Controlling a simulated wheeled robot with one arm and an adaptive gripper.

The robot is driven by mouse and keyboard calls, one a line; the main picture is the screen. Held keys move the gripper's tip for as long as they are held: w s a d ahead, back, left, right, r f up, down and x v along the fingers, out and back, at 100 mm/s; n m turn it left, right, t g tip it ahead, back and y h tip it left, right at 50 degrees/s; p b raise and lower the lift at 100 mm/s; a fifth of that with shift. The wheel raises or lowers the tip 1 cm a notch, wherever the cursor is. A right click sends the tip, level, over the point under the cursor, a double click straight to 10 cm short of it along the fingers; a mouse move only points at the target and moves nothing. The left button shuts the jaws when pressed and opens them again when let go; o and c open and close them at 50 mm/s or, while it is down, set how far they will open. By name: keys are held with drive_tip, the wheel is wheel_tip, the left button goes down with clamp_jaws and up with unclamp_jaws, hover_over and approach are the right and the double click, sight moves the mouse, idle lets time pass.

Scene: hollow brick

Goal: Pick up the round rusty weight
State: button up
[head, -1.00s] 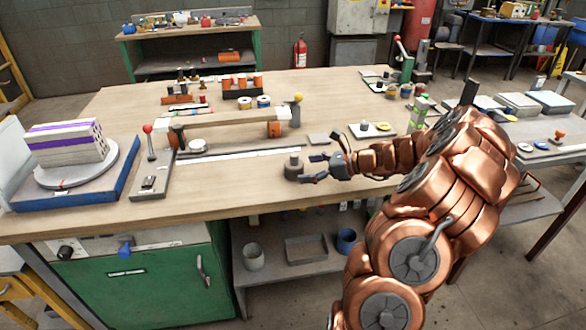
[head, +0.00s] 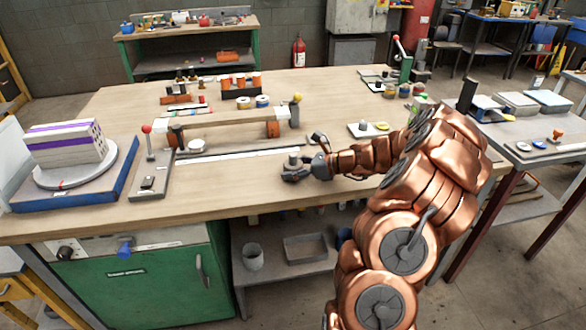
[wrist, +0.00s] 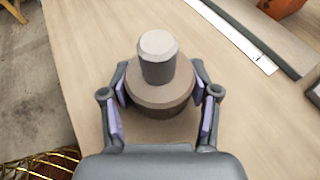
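The round rusty weight (wrist: 152,98) is a short brown-grey cylinder with a narrower knob on top. It stands upright on the wooden workbench near the front edge. In the head view the weight (head: 293,160) is partly hidden by my gripper (head: 300,168). In the wrist view my gripper (wrist: 159,88) has its fingers on both sides of the weight, with the purple pads very near or touching its wide base. I cannot tell whether they press on it.
The workbench (head: 220,187) is bare left of my gripper. A white strip (head: 245,157) and a long fixture with orange ends (head: 273,129) lie behind the weight. A lever stand (head: 150,175) and a blue-based turntable (head: 75,190) stand left. A plate with small discs (head: 368,129) lies to the right.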

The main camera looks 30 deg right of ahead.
clamp_jaws()
drive_tip(key=shift+r, duration=0.1)
idle(0.4)
